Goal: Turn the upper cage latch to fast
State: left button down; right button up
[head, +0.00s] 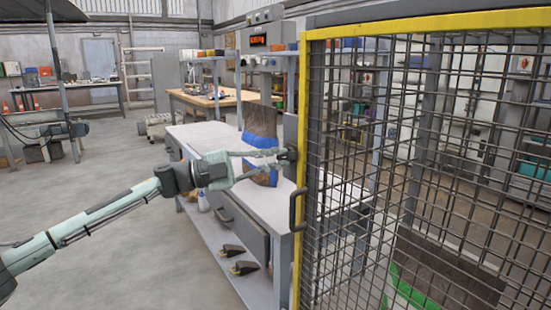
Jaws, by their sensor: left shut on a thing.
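The cage door (405,160) with a yellow frame and dark wire mesh fills the right side of the head view. The upper cage latch (291,140) sits on a grey plate at the door's left edge, and its knob is partly hidden by my fingers. My left gripper (281,156) reaches in from the left and is shut on the latch. The latch's exact angle is too small to tell. A dark pull handle (296,209) is on the yellow post below it. My right gripper is not in view.
The floor at the left is clear around my arm.

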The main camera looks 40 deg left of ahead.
pick_arm(q)
jog(key=shift+m+g+y, duration=0.4)
jog(key=shift+m+g, duration=0.2)
jog(key=shift+m, duration=1.4)
jog(key=c, duration=1.6)
grip_release()
jog(key=v, duration=1.2)
jog(key=shift+r, duration=0.1)
